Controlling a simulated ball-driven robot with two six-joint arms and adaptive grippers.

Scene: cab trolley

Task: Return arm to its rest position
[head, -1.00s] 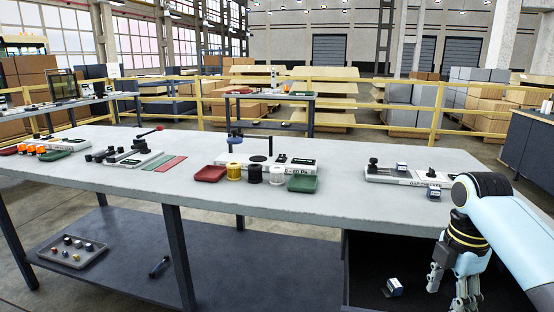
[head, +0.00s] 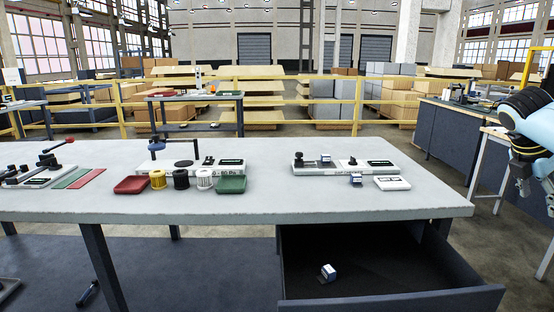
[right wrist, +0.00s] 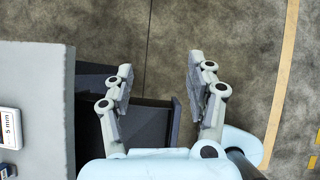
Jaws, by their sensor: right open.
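My right gripper (head: 537,196) is at the right edge of the head view, beyond the right end of the workbench (head: 255,206). In the right wrist view my right gripper (right wrist: 158,78) has its two fingers wide apart with nothing between them. Bare floor (right wrist: 170,35) and part of the open dark drawer (right wrist: 148,125) lie beneath it. My left gripper is in neither view now.
The open drawer (head: 392,300) juts from the bench front and holds a small white and blue block (head: 328,272). The gap gauge base (head: 345,168) and a white card (head: 392,183) stand near the bench's right end. A side bench (head: 455,130) stands behind.

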